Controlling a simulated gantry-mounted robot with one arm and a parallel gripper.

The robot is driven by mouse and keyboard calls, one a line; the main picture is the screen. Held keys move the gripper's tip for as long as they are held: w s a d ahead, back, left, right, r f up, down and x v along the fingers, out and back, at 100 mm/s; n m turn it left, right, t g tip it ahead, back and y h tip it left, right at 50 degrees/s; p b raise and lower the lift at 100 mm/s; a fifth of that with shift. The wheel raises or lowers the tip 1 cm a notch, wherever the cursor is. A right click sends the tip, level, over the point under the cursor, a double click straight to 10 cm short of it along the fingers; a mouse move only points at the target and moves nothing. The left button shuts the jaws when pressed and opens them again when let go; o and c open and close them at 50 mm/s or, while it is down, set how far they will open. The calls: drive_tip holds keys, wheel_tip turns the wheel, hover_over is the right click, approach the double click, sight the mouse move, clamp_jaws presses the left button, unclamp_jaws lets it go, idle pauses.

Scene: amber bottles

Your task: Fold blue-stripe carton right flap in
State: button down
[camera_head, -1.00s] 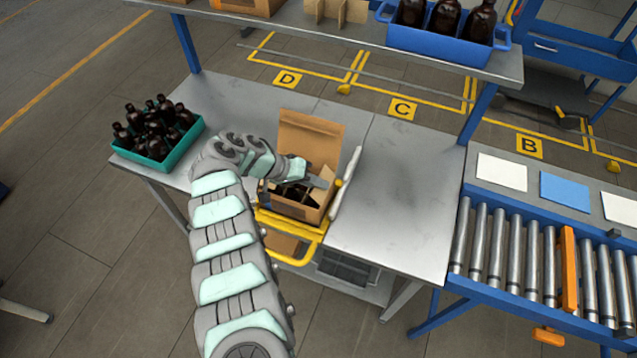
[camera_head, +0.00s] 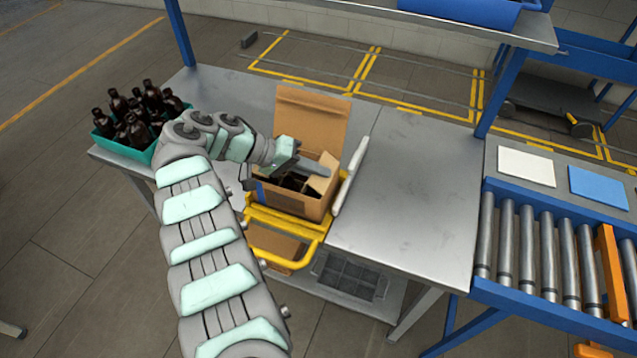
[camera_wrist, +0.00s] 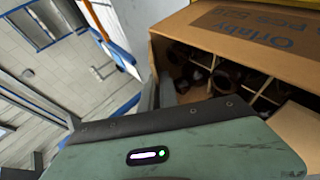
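The open cardboard carton (camera_head: 293,203) sits in a yellow holder at the table's front edge, with a bit of blue (camera_head: 258,191) at its left corner. Its back flap (camera_head: 312,122) stands up. A tan flap on the right side (camera_head: 325,174) slants over the opening. The wrist view shows dividers (camera_wrist: 262,98) and dark bottles (camera_wrist: 222,78) inside, a printed flap (camera_wrist: 255,38) and a tan flap (camera_wrist: 298,122). The gap between my fingers is hidden.
A teal crate of dark bottles (camera_head: 135,150) stands on the left. A white roll-like item (camera_head: 350,177) lies right of the carton. The table (camera_head: 415,185) beyond it is clear. The yellow holder (camera_head: 285,228) juts forward. A roller conveyor (camera_head: 545,250) stands right.

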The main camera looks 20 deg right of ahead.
drive_tip(key=shift+w+a+f+b, duration=0.1)
drive_tip(key=shift+f+b, duration=0.4)
drive_tip(key=shift+b, duration=0.5)
drive_tip(key=shift+r+b, duration=0.3)
drive_tip(key=shift+r, duration=0.05)
drive_tip(key=c, duration=2.1)
unclamp_jaws()
drive_tip(key=shift+o, duration=0.9)
drive_tip(key=shift+r, duration=0.1)
wheel_tip(320, 180, up, 20)
drive_tip(key=p, duration=0.7)
drive_tip(key=shift+o, duration=0.5)
